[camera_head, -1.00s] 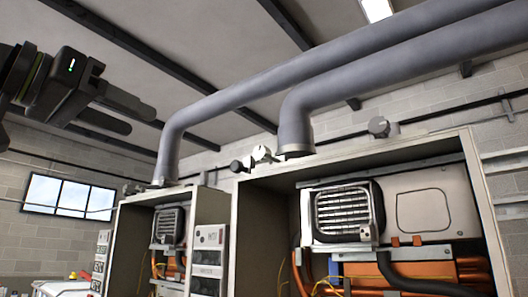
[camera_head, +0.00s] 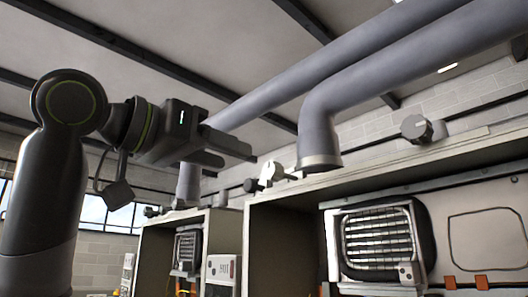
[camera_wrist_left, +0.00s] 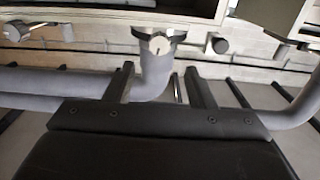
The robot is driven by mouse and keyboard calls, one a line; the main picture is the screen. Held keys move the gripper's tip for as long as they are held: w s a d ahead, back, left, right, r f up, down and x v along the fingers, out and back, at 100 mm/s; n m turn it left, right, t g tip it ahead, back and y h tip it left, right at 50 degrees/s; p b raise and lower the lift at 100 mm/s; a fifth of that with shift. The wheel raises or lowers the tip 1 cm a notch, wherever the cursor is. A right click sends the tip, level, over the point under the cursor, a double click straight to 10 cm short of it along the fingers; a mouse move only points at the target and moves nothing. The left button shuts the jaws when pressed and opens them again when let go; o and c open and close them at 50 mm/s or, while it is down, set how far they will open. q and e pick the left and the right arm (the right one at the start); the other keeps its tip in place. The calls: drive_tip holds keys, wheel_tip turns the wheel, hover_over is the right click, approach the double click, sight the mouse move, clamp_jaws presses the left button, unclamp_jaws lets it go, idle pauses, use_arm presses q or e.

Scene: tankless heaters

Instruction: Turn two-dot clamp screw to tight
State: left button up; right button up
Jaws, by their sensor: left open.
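A pale clamp screw (camera_head: 271,172) with a wing-like head sits beside the metal collar (camera_head: 319,162) at the foot of the large grey pipe, on the near cabinet's top. No dot marks can be made out. In the left wrist view a collar crosses the pipe, with a pale round knob (camera_wrist_left: 158,45) on it. My left gripper (camera_head: 238,153) is open and empty, to the left of and a little above the pale screw, apart from it. Its two fingers (camera_wrist_left: 158,88) show spread in the wrist view, pointing towards the pipe. My right gripper is out of view.
A dark knob (camera_head: 250,185) is left of the pale screw; a grey knob (camera_head: 416,129) is farther right. The near cabinet (camera_head: 262,240) and a smaller cabinet (camera_head: 152,245) stand below. Large pipes (camera_head: 390,70) run overhead. Open air lies between gripper and screw.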

sight(268, 168)
use_arm(q)
drive_tip(key=p+x, duration=0.3)
drive_tip(key=x, duration=0.4)
drive_tip(key=shift+d+r, duration=0.1)
drive_tip(key=shift+d, duration=0.05)
drive_tip(key=shift+w+d+p, duration=0.35)
drive_tip(key=shift+w, duration=0.15)
drive_tip(key=shift+w+d, duration=0.25)
drive_tip(key=shift+d, duration=0.05)
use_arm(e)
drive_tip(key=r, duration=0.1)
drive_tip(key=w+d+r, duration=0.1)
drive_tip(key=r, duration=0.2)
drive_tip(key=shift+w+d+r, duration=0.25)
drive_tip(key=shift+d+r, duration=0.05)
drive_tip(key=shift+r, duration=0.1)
use_arm(q)
drive_tip(key=shift+c, duration=0.4)
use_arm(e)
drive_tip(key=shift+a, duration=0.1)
use_arm(q)
drive_tip(key=shift+s+a, duration=0.1)
drive_tip(key=c, duration=0.9)
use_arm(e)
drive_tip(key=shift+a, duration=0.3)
